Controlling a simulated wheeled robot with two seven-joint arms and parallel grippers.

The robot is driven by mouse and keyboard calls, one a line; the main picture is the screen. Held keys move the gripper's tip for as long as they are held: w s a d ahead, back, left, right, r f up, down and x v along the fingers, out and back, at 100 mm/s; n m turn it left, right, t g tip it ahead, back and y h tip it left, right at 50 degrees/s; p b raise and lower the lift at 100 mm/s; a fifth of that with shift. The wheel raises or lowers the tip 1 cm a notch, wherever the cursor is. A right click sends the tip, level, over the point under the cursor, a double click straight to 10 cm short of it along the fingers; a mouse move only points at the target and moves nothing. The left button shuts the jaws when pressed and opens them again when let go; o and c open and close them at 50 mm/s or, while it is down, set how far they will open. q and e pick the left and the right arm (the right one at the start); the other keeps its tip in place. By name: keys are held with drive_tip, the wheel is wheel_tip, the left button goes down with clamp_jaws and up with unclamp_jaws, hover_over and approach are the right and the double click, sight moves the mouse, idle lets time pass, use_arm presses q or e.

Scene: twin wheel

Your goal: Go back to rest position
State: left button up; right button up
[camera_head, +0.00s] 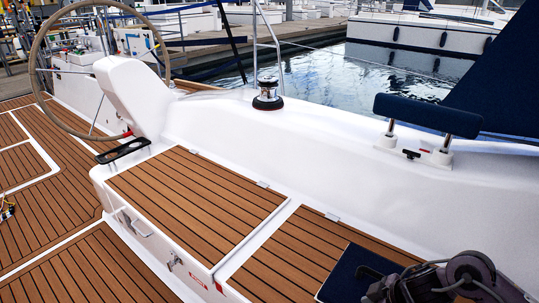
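My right arm shows at the bottom right corner. The part that seems to be its gripper (385,285) points left, above a dark blue pad on the teak seat. I cannot tell whether its fingers are open or shut, and I cannot see anything held in it. A small part with coloured bits (6,209) shows at the left edge, over the deck. It is too small and cut off to tell what it is. My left gripper cannot be made out.
A large steering wheel (36,62) stands by a white pedestal (130,92) at upper left. The teak-topped seat (195,205) runs beside a white coaming with a winch (267,95) and a blue backrest (428,115). The dark blue pad (345,275) lies near my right arm. Teak floor (85,270) is clear.

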drive_tip(key=a+f+m+t, duration=0.25)
drive_tip(key=a+f, duration=0.25)
drive_tip(key=a, duration=0.4)
use_arm(q)
drive_tip(key=s+a+f+p, duration=0.2)
drive_tip(key=s+f+p, duration=0.3)
drive_tip(key=f+p, duration=0.5)
drive_tip(key=s+a+f+p, duration=0.2)
drive_tip(key=s+p, duration=0.2)
drive_tip(key=s, duration=0.2)
drive_tip(key=s+a+f+p, duration=0.2)
drive_tip(key=s+f+p, duration=0.1)
drive_tip(key=s, duration=0.4)
drive_tip(key=shift+a+n+p, duration=0.3)
drive_tip(key=shift+n+p, duration=0.1)
drive_tip(key=shift+p, duration=0.15)
use_arm(e)
drive_tip(key=s+d+f+m+g+h, duration=0.1)
drive_tip(key=s+d+f+m, duration=0.1)
drive_tip(key=s+f, duration=0.5)
drive_tip(key=s+d+f+m+g+h, duration=0.1)
drive_tip(key=s+d+f, duration=0.3)
drive_tip(key=s, duration=1.2)
drive_tip(key=s+d+f+m+g+h, duration=0.2)
drive_tip(key=s+d+f+m+g, duration=0.1)
drive_tip(key=s+f, duration=0.8)
drive_tip(key=shift+s+d+f, duration=0.15)
drive_tip(key=shift+d+f, duration=0.15)
drive_tip(key=shift+d, duration=0.05)
